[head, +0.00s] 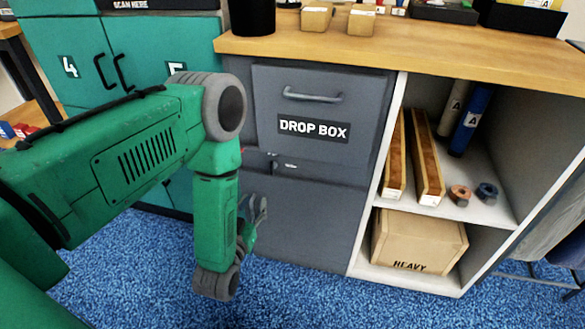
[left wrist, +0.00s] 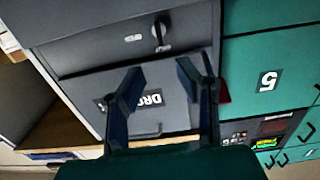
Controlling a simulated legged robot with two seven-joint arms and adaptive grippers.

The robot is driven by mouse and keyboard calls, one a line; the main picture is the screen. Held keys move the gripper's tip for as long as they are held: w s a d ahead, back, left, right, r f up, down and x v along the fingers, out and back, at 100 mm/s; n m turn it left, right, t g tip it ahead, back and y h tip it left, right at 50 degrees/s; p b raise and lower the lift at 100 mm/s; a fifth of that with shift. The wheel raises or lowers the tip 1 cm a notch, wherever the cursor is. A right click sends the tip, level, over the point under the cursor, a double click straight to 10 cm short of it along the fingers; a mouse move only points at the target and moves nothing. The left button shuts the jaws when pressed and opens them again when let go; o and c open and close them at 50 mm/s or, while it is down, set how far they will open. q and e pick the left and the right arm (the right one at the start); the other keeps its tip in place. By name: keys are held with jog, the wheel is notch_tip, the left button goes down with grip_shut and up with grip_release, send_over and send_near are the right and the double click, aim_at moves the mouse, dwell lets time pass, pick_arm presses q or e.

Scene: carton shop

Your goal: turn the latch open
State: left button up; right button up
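The latch (left wrist: 160,32) is a small dark turning handle on a grey panel in the left wrist view. Small labels sit near it, too blurred to read surely. In the head view the latch (head: 273,163) shows small, below the grey drop box drawer (head: 355,135) and partly beside my forearm. My left gripper (head: 257,212) hangs below and left of the latch, in front of the lower grey panel. In the left wrist view my left gripper (left wrist: 160,70) has its fingers spread with nothing between them, apart from the latch. My right gripper is in neither view.
Teal lockers (head: 60,45) stand at the left. A wooden counter (head: 420,50) runs above the drawer. White shelves (head: 480,190) at the right hold long boxes, tubes, tape rolls and a carton (head: 418,242) marked HEAVY. Blue carpet (head: 330,300) in front is clear.

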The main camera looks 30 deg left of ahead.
aim_at(270, 167)
pick_arm(q)
jog(key=b+x, duration=0.4)
jog(key=x, duration=0.8)
jog(key=shift+w+a+r, duration=0.1)
jog(key=shift+w+r, duration=0.1)
jog(key=shift+w+a+r, duration=0.1)
jog(key=shift+w, duration=0.6)
jog(key=shift+r, duration=0.1)
grip_shut()
